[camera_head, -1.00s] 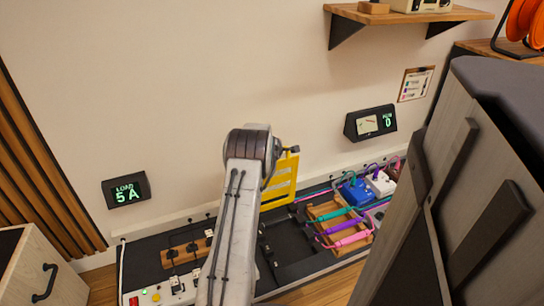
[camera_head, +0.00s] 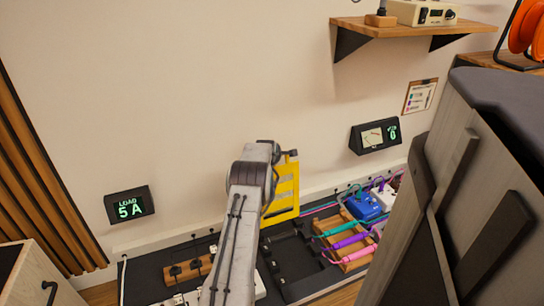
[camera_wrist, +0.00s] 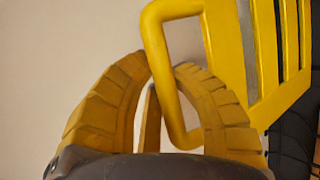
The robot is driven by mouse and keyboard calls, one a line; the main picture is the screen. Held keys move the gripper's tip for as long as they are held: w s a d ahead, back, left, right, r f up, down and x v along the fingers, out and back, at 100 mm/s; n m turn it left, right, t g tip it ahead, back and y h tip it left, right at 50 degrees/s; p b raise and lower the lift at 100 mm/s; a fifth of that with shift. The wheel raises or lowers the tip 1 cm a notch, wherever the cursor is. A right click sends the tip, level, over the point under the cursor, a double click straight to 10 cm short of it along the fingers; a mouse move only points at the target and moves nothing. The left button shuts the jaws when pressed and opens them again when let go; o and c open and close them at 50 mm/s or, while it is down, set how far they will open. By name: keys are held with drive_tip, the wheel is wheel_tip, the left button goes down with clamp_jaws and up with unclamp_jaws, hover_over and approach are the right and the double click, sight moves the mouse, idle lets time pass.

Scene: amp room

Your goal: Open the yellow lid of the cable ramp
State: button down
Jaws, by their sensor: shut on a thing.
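The yellow lid (camera_head: 287,188) stands raised, close to upright, at the back of the black cable ramp (camera_head: 290,262). In the wrist view the lid (camera_wrist: 222,45) shows its slots and a yellow loop handle (camera_wrist: 153,45). My gripper (camera_wrist: 162,75) has its ribbed fingers on both sides of the handle's lower part and is shut on it. In the head view my arm hides the gripper and the lid's left part. The ramp's dark open channel lies in front of the lid.
A wooden rack with teal, purple and pink cables (camera_head: 347,240) stands right of the channel, with a blue pedal (camera_head: 362,206) behind it. A large grey cabinet (camera_head: 460,190) blocks the right. Displays (camera_head: 130,206) hang on the wall.

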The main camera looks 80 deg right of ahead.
drive_tip(key=shift+w+a+f, duration=0.1)
drive_tip(key=shift+w+f, duration=0.1)
drive_tip(key=c, duration=1.4)
unclamp_jaws()
drive_tip(key=shift+w, duration=0.1)
drive_tip(key=o, duration=0.4)
drive_tip(key=shift+r, duration=0.1)
drive_tip(key=shift+o, duration=0.2)
drive_tip(key=shift+s, duration=0.2)
drive_tip(key=shift+s+a, duration=0.1)
drive_tip(key=w+v, duration=0.1)
drive_tip(key=v, duration=1)
drive_tip(key=shift+s+a+r, duration=0.15)
drive_tip(key=shift+s+r, duration=0.25)
drive_tip(key=shift+r, duration=0.1)
